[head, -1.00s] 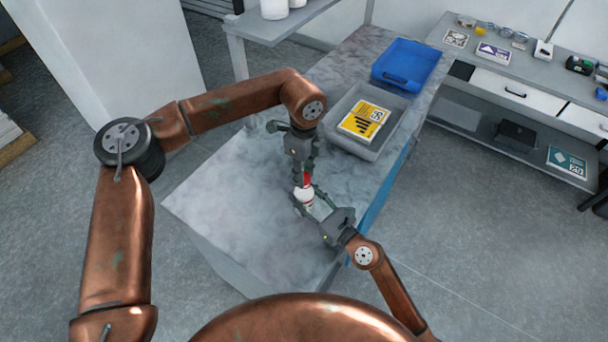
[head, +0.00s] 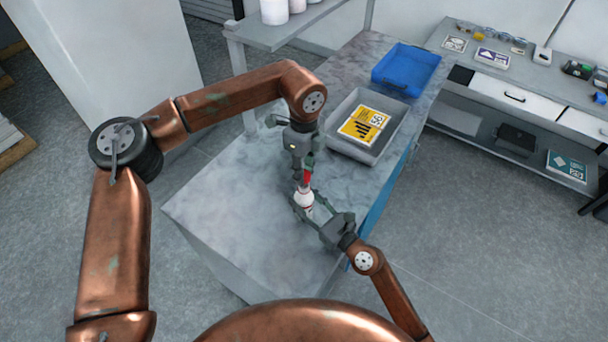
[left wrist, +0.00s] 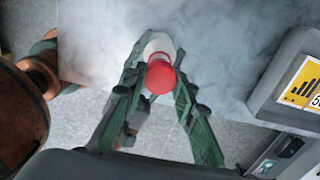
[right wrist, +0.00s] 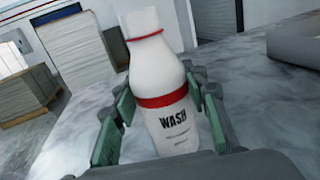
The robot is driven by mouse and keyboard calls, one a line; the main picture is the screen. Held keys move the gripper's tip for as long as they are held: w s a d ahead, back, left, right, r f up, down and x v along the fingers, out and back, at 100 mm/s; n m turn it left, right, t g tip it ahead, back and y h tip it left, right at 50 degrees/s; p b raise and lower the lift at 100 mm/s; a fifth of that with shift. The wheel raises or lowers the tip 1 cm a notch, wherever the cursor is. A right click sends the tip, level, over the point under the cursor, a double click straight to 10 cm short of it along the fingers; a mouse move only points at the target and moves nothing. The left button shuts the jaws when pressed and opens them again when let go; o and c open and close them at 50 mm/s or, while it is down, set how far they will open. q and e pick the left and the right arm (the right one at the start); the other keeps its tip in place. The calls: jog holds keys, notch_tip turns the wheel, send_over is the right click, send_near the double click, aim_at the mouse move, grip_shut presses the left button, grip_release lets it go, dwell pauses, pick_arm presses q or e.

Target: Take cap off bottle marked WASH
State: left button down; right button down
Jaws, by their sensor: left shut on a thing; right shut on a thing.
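The white bottle marked WASH (right wrist: 172,125) stands upright in the right wrist view, with a red band and a thin red ring higher up. My left gripper (head: 305,181) points down from above and is shut on the red cap (left wrist: 158,77), which also shows in the head view (head: 307,177). In the left wrist view the white bottle (left wrist: 158,45) shows behind the cap.
A grey tray (head: 340,148) holding a yellow-labelled item (head: 364,125) and a blue tray (head: 388,84) stand farther back on the marbled bench (head: 225,200). The bench is clear left of the bottle. A side counter (head: 530,70) with small items stands at the right.

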pick_arm(q)
notch_tip(320, 180, up, 2)
jog(key=shift+r, duration=0.1)
pick_arm(e)
jog(key=c, duration=1.1)
grip_release()
